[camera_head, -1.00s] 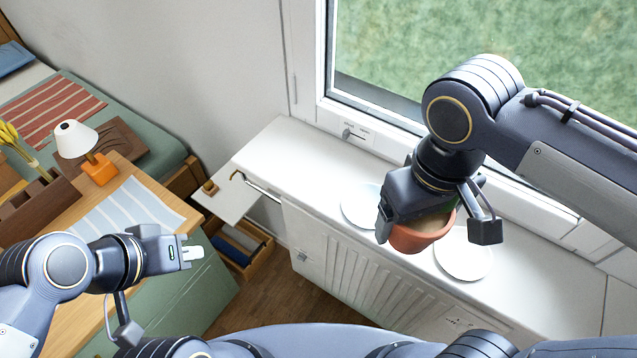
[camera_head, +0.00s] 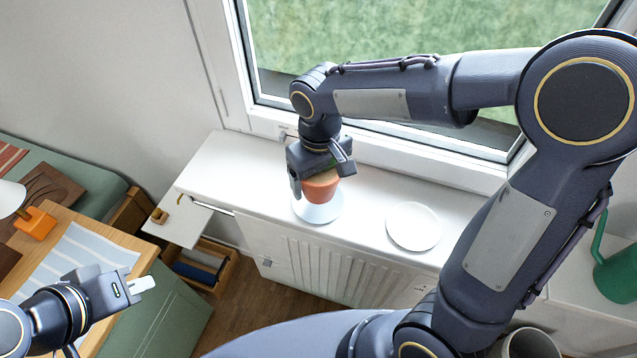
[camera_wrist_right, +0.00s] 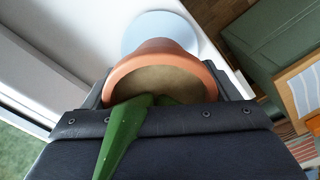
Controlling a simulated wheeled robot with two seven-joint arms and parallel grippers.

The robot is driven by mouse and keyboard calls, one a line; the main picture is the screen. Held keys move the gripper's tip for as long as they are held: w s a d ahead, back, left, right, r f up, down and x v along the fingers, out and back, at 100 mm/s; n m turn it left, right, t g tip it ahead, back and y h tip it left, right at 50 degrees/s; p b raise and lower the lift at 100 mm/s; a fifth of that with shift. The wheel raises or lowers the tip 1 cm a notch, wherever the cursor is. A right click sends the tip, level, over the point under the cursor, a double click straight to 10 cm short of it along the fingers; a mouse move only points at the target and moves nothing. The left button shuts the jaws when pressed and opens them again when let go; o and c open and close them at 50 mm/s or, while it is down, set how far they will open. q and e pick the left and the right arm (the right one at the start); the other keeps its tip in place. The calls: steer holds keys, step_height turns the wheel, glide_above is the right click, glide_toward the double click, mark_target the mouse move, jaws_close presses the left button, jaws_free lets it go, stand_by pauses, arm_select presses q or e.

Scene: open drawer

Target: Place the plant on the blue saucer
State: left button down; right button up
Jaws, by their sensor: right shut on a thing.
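The plant in its terracotta pot (camera_head: 321,190) is held by my right gripper (camera_head: 318,178) over the pale blue saucer (camera_head: 318,212) on the windowsill. In the right wrist view the pot (camera_wrist_right: 158,52) fills the jaws, with green leaves (camera_wrist_right: 122,135) near the camera and the blue saucer (camera_wrist_right: 160,25) beyond the rim. I cannot tell whether the pot touches the saucer. The white saucer (camera_head: 413,227) lies empty to the right. My left gripper (camera_head: 142,285) is at the lower left, away from the plant; its jaw gap is unclear.
The white sill (camera_head: 375,200) runs below the window, with a small flap (camera_head: 178,222) at its left end. An open drawer (camera_head: 208,268) is below. A desk (camera_head: 125,245) with a lamp stands left. A green watering can (camera_head: 618,270) is at the right.

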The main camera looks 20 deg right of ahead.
steer(key=shift+w+f, duration=0.2)
steer(key=shift+f, duration=1.55)
steer(key=shift+f, duration=0.2)
steer(key=o, duration=1.3)
steer(key=shift+r, duration=0.1)
step_height(320, 180, up, 12)
steer(key=shift+r, duration=0.15)
steer(key=shift+s+d, duration=0.2)
steer(key=shift+d, duration=0.1)
steer(key=s+d+f+m+t+y, duration=0.1)
steer(key=s+d+t, duration=0.1)
steer(key=s, duration=0.3)
steer(key=s+d+f+m+t+y, duration=0.1)
steer(key=s+d+m, duration=0.1)
steer(key=s, duration=0.3)
steer(key=s+d+f+m+t+y, duration=0.1)
steer(key=s+d+f+m+t, duration=0.1)
steer(key=s+d, duration=0.2)
steer(key=shift+s+d+t+y, duration=0.15)
steer(key=shift+s+y, duration=0.05)
steer(key=shift+s, duration=0.25)
steer(key=shift+s+d+t+y, duration=0.1)
steer(key=shift+s+t+y, duration=0.1)
steer(key=shift+s, duration=0.2)
